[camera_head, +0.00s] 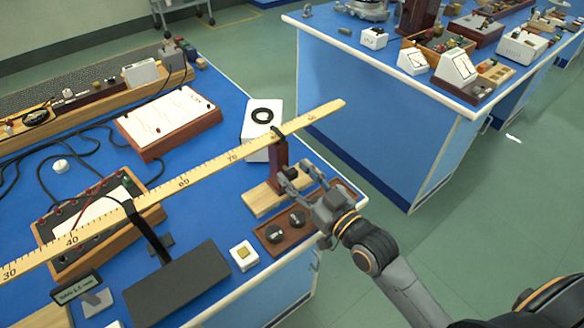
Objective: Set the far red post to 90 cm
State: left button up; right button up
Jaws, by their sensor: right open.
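A long yellow ruler (208,171) runs from the lower left to the upper right above the blue bench. The far red post (280,153) stands upright on a wooden base (262,199) with a black clip at the ruler, between the 70 mark and the ruler's far end. The number under the clip is hidden. My right gripper (302,178) is open just right of the post, its fingers pointing toward the post's lower part. I cannot tell if they touch it. My left gripper is not in view.
A brown tray with two black round pieces (267,235) lies just below the wooden base. A white plate with a black ring (254,111) lies behind the post. A dark flat slab (178,284) is at lower left. A second blue bench (385,105) stands beyond an aisle.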

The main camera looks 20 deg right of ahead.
aim_at(283, 168)
jog(key=shift+x, duration=1.05)
grip_shut()
jog(key=shift+d, duration=0.1)
